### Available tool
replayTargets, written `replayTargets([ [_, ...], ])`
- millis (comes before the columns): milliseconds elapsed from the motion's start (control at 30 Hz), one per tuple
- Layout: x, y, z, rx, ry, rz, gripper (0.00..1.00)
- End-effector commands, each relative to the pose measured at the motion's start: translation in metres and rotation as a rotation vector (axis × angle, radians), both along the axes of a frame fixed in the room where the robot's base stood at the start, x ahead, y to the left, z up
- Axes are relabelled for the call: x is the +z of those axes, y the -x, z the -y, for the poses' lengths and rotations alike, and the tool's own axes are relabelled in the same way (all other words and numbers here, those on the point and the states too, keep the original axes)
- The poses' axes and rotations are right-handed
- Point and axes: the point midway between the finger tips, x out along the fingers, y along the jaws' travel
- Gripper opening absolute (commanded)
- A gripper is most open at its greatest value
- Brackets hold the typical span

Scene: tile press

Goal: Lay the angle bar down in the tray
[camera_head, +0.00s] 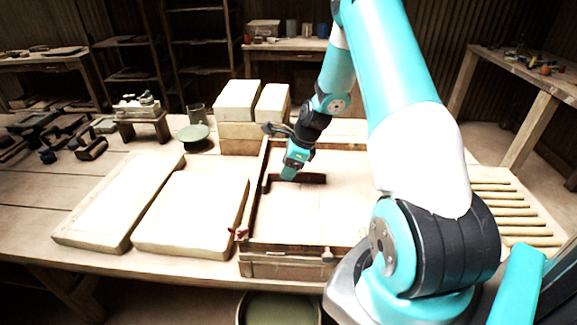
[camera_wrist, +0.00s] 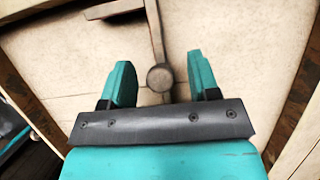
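The angle bar (camera_head: 314,179) is dark and lies low at the back left inside the shallow wooden tray (camera_head: 285,264). In the wrist view the angle bar (camera_wrist: 153,30) shows as two dark arms meeting near the top edge, with a round knob (camera_wrist: 160,77) at the near end of one arm. My gripper (camera_head: 289,175) points down over the bar's left part in the head view. In the wrist view my gripper (camera_wrist: 158,72) is open, with the knob between its teal fingers and a gap on each side. The head view hides the contact area.
Two pale slabs (camera_head: 192,212) lie left of the tray. Pale blocks (camera_head: 238,100) are stacked behind it, beside a green round dish (camera_head: 194,135). A slatted rack (camera_head: 503,212) is on the right. Most of the tray floor is clear.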

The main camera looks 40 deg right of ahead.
Motion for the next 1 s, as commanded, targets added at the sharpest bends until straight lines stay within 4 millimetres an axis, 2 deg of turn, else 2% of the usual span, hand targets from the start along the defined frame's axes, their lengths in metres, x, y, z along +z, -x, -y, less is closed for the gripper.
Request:
replayTargets([
  [233,0.002,0.001,0.001,0.0,0.0,0.0,0.56],
  [367,0.015,0.004,0.005,-0.001,0.001,0.003,0.56],
  [467,0.034,0.01,0.01,-0.003,0.002,0.004,0.56],
  [800,0.114,0.035,0.032,-0.003,0.005,0.004,0.56],
  [1000,0.147,0.045,0.041,-0.002,0.001,0.002,0.56],
])
